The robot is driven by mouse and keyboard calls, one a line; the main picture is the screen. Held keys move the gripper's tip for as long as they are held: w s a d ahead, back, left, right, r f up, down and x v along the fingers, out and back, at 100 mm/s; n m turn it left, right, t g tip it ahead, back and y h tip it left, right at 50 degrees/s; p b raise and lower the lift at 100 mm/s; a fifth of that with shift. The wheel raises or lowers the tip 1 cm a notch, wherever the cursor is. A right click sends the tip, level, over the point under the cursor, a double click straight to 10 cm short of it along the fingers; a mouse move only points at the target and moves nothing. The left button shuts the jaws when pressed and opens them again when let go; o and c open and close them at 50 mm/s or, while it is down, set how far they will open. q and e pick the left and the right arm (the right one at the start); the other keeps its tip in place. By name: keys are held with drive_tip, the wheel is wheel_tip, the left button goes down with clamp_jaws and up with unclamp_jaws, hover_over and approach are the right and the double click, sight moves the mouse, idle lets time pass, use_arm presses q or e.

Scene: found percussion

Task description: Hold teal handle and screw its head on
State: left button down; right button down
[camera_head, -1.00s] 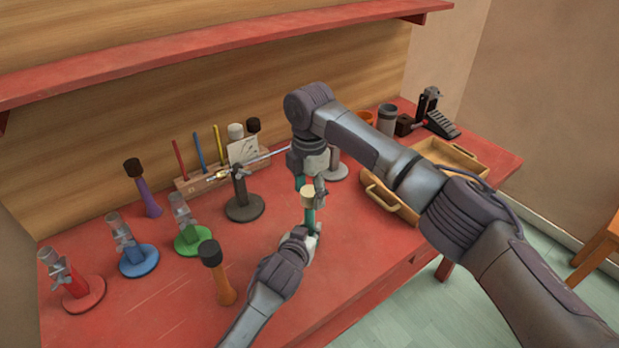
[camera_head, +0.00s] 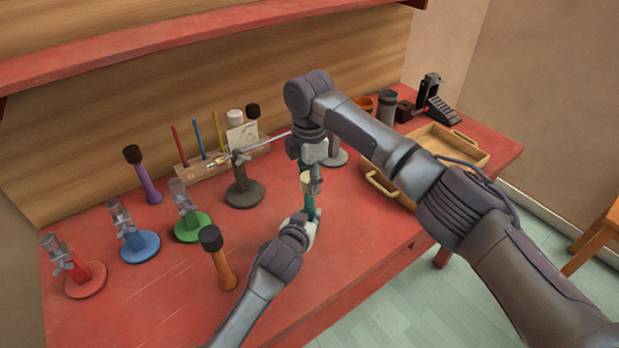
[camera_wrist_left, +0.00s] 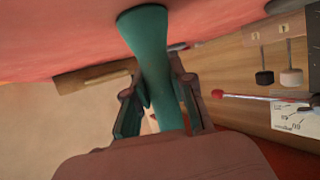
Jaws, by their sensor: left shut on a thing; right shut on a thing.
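The teal handle (camera_head: 308,204) stands roughly upright over the right part of the red table. My left gripper (camera_head: 311,219) is shut around it from the front. In the left wrist view the teal handle (camera_wrist_left: 158,60) passes between both fingers of my left gripper (camera_wrist_left: 160,108), with its flared end toward the red surface. A cream head (camera_head: 308,183) sits at the handle's top end, in line with it. My right gripper (camera_head: 312,176) comes from above and is shut on the head. Whether the head is fully seated cannot be told.
An orange mallet (camera_head: 222,268) and a purple mallet (camera_head: 148,182) stand at the left. Red (camera_head: 88,280), blue (camera_head: 140,247) and green (camera_head: 193,226) stands line the left side. A grey stand (camera_head: 244,193) is close behind. A wooden tray (camera_head: 465,148) lies right.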

drive_tip(key=m, duration=0.7)
drive_tip(key=shift+a, duration=0.1)
drive_tip(key=m, duration=1)
drive_tip(key=shift+f, duration=0.1)
drive_tip(key=m, duration=0.5)
drive_tip(key=c, duration=0.6)
unclamp_jaws()
drive_tip(key=shift+o, duration=0.2)
wheel_tip(320, 180, up, 12)
